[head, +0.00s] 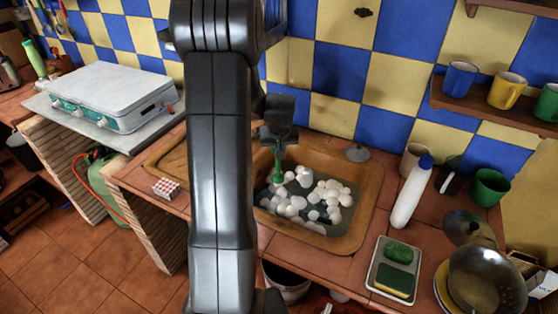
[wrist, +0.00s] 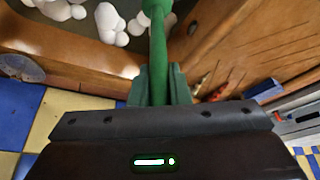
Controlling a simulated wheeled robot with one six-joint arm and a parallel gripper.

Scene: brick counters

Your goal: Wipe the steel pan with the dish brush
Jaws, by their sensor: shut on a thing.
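My gripper (head: 279,140) is over the sink, shut on the green handle of the dish brush (head: 278,172). The brush points down into the sink, and its lower end is at the white suds. In the wrist view the green handle (wrist: 158,45) runs away from between the green-looking fingers (wrist: 159,88); the bristles are not clear. I cannot make out a steel pan in the sink, where suds cover much of the basin. A round steel vessel (head: 487,280), perhaps a colander, stands at the far right of the counter, apart from the brush.
The brown sink (head: 345,240) holds several clumps of white suds (head: 330,192). Right of it are a white bottle (head: 411,192), a tray with a sponge (head: 396,281) and a green mug (head: 489,187). A grey stove (head: 110,92) stands left. My arm hides part of the sink.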

